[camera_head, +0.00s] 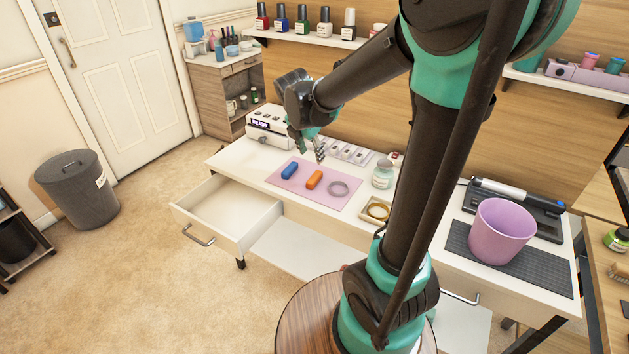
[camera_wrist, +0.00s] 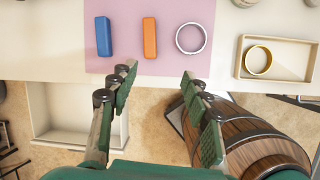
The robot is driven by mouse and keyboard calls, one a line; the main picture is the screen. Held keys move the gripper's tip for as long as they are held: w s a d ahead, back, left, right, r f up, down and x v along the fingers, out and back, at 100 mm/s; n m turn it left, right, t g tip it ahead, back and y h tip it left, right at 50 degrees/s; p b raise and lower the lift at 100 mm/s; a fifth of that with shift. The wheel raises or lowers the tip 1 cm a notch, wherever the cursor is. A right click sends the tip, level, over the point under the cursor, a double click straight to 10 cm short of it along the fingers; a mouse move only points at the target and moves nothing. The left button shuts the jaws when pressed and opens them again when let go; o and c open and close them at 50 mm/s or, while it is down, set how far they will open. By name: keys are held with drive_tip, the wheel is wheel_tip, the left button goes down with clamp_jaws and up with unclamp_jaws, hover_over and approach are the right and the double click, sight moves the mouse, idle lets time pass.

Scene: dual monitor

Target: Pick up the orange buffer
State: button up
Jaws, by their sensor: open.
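The orange buffer (camera_head: 314,179) is a small block lying on a pink mat (camera_head: 289,190) on the white desk. It lies between a blue block (camera_head: 289,170) and a grey ring (camera_head: 339,188). In the wrist view the orange buffer (camera_wrist: 150,38) stands lengthwise near the top middle, ahead of the fingers. My gripper (camera_wrist: 160,85) is open and empty, with its fingertips short of the buffer in the picture. In the head view my gripper (camera_head: 308,150) is above the desk, behind the mat; its fingers are small there.
An open, empty drawer (camera_head: 225,205) juts from the desk's left front. A small tray (camera_head: 377,211) with a gold ring and a white jar (camera_head: 382,175) are right of the mat. A white device (camera_head: 270,127) stands behind left. A pink bin (camera_head: 500,232) is far right.

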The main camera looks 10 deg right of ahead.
drive_tip(key=w+a+n, duration=0.1)
drive_tip(key=w+n, duration=0.1)
approach(314, 177)
drive_tip(key=shift+n+h, duration=0.3)
drive_tip(key=shift+n, duration=0.1)
drive_tip(key=x, duration=0.9)
drive_tip(key=shift+a+f, duration=0.15)
drive_tip(key=shift+a, duration=0.05)
drive_tip(key=c, duration=0.9)
